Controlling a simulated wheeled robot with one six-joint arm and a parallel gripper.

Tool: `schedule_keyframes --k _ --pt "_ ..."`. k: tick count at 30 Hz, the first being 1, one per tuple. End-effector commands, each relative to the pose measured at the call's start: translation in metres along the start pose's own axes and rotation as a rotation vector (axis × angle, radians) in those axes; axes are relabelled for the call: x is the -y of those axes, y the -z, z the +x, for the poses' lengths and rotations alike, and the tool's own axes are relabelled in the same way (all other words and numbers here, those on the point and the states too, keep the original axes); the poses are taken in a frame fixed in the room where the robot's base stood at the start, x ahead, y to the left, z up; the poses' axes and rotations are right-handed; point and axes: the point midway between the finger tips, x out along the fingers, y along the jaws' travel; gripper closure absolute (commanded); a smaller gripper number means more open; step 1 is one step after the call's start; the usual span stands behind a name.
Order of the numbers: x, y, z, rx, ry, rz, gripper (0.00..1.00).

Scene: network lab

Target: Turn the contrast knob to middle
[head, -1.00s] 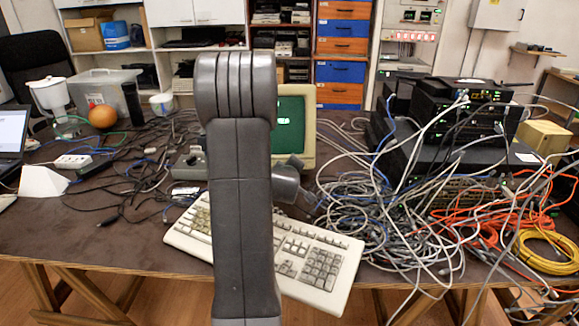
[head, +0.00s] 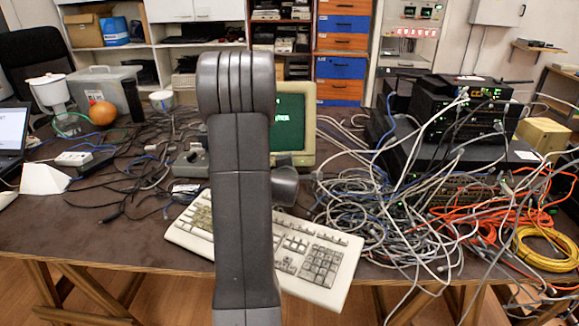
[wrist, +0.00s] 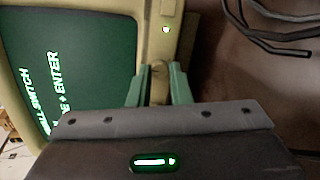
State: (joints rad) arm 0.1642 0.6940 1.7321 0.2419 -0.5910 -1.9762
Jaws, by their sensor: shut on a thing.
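The old beige monitor (head: 311,125) stands on the table, partly hidden behind my arm in the head view. In the wrist view its green screen (wrist: 50,70) shows bright text, and its beige frame (wrist: 150,25) runs up the middle. A small beige knob (wrist: 159,68) sits at the edge of the frame. My gripper (wrist: 159,80) has its two pale green fingers on either side of the knob, shut on it. The knob's pointer or marking cannot be made out. In the head view the fingers and knob are hidden behind my arm.
A beige keyboard (head: 310,262) lies in front of the monitor. A grey box with knobs (head: 190,163) stands left of my arm. Tangled cables (head: 375,215) and stacked network devices (head: 460,110) fill the right side. Dark cables (wrist: 275,25) lie beside the monitor in the wrist view.

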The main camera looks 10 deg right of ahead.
Motion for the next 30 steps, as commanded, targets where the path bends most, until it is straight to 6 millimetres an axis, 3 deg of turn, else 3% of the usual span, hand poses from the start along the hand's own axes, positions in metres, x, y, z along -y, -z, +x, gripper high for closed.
schedule_keyframes --k 22,23,25,30 --pt "0.0013 0.0007 -0.0001 -0.002 -0.005 -0.082 1.00" --pt "0.0013 0.0007 -0.0002 -0.002 -0.005 -0.082 0.76" --pt "0.0012 0.0006 -0.0002 -0.002 -0.005 -0.082 0.62" --pt "0.0008 0.0003 -0.0001 -0.001 -0.006 -0.081 0.61"
